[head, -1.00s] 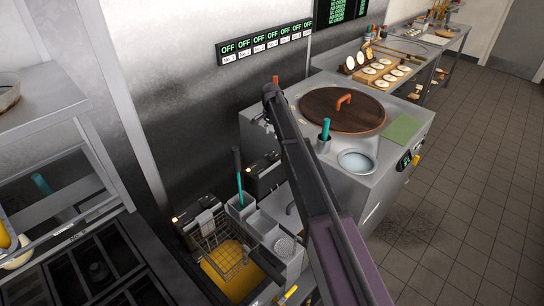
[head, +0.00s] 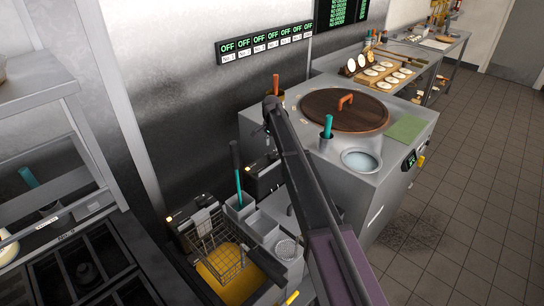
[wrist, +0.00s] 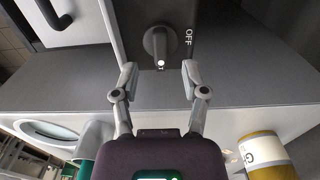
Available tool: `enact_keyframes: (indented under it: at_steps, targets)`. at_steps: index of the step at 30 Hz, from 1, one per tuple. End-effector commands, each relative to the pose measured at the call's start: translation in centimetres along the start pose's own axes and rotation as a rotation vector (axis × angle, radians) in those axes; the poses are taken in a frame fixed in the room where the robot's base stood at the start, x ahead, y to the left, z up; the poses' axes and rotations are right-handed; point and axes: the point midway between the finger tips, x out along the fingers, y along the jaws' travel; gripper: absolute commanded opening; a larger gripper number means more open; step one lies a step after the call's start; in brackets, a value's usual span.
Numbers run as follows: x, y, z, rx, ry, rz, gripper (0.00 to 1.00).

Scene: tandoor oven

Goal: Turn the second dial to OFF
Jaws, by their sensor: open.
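In the wrist view a dark dial (wrist: 156,42) sits on a dark panel (wrist: 200,22). Its white-marked end points down in the picture, toward my gripper. The word OFF stands to its right, so the pointer is not at OFF. My gripper (wrist: 158,76) is open and empty. Its two fingertips lie just below the dial, one at each side, and appear clear of it; the exact gap in depth cannot be told. In the head view my arm reaches to the back left of the tandoor (head: 345,108), and I cannot make out the fingertips or this dial there.
A wall display (head: 265,43) shows several green OFF readings. A fryer basket (head: 218,250) and a teal-handled tool (head: 238,178) stand left of my arm. Open floor lies at right.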

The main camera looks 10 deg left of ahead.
Motion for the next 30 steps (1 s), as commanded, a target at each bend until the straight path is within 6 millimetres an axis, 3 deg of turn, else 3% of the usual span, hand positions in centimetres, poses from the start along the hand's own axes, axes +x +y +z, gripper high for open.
enact_keyframes:
  at_steps: [13,30]
  targets:
    - [3.4,0.0,0.0,0.000,0.000,0.000,0.57]
    - [3.9,0.0,0.0,0.000,0.000,0.000,0.57]
